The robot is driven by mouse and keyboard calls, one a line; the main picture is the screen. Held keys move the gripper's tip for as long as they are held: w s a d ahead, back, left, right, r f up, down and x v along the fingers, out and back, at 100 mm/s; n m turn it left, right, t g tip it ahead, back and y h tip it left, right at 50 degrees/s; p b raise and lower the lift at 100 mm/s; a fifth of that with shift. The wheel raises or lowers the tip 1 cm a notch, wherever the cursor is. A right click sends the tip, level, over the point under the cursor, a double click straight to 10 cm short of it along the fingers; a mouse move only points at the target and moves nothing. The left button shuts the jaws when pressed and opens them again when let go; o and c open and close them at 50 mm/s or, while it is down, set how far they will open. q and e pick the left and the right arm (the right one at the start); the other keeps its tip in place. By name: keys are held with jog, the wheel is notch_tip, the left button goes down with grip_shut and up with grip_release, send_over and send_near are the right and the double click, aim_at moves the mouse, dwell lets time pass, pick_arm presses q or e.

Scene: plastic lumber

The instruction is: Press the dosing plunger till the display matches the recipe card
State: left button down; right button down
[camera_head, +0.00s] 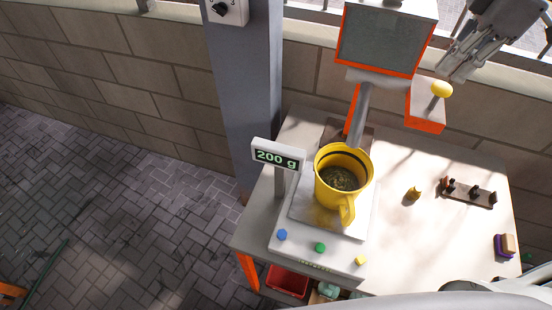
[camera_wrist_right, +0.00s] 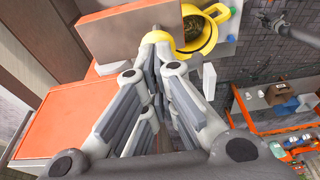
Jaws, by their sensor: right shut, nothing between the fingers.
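The dosing plunger is a yellow knob (camera_head: 442,89) on a short grey stem, set in an orange and white box (camera_head: 424,112) on the dispenser's right side. The dispenser (camera_head: 380,43) has a grey window, an orange frame and a grey spout. The display (camera_head: 276,158) reads "200 g". Below the spout, a yellow mug (camera_head: 346,207) with dark granular contents stands on the scale (camera_head: 320,240); the mug also shows in the wrist view (camera_wrist_right: 232,28). My right gripper (camera_head: 447,74) is shut and empty, just above the knob; contact is unclear. I cannot make out a recipe card.
The white table (camera_head: 400,245) holds a small yellow object (camera_head: 413,193), a rack with dark pegs (camera_head: 468,192) and a purple and tan block (camera_head: 505,245). A grey post (camera_head: 245,90) stands left of the scale. A red bin (camera_head: 287,281) sits below the table.

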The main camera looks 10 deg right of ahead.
aim_at(444, 86)
jog(key=shift+f, duration=0.1)
dwell(0.6)
jog(key=shift+f+b, duration=1.75)
jog(key=shift+f, duration=0.1)
jog(key=shift+r, duration=0.15)
jog(key=shift+r+p, duration=1.9)
jog(key=shift+r, duration=0.85)
